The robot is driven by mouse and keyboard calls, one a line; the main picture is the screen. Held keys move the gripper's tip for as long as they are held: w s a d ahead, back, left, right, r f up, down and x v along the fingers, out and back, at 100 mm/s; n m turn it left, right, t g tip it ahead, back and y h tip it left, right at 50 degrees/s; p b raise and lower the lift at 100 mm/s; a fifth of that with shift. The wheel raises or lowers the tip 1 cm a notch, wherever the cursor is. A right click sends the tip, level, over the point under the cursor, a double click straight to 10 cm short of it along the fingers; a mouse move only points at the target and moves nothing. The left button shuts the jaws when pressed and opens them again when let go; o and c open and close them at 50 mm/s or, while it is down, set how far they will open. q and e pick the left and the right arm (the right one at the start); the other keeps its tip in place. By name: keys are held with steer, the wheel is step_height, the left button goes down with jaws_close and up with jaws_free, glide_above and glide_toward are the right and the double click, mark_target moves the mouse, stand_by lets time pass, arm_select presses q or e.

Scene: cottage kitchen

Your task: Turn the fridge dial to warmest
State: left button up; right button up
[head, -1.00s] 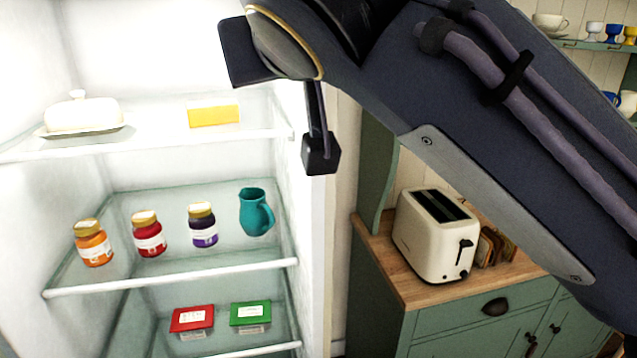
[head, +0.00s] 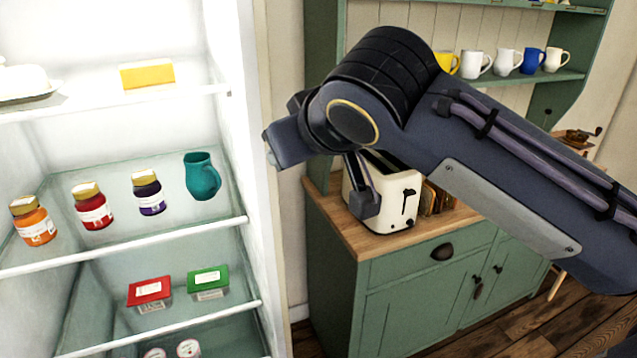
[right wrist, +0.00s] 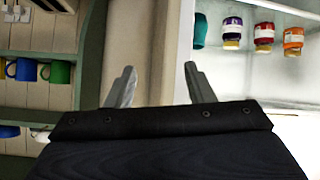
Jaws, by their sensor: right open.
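The open fridge fills the left of the head view; its side wall (head: 235,130) ends at a pale front edge. I cannot make out the dial in either view. My right arm comes in from the right, and its wrist end is near the fridge's front edge. In the right wrist view my right gripper (right wrist: 160,80) is open and empty, its two fingers apart. The fridge edge shows behind the fingers there, with the lit interior to the right. My left gripper is not in view.
Shelves hold an orange jar (head: 35,225), a red jar (head: 93,208), a purple jar (head: 149,193), a teal jug (head: 202,176), a butter block (head: 147,74) and red and green tubs. A toaster (head: 385,205) stands on the green cabinet (head: 410,290) behind my arm. Mugs line a shelf above.

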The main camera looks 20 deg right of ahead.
steer(key=shift+g, duration=0.4)
steer(key=shift+s+d+f, duration=0.3)
steer(key=shift+f, duration=0.4)
steer(key=shift+s+d+f, duration=0.35)
steer(key=shift+f, duration=0.35)
steer(key=shift+s+d+f, duration=0.3)
steer(key=shift+f, duration=0.4)
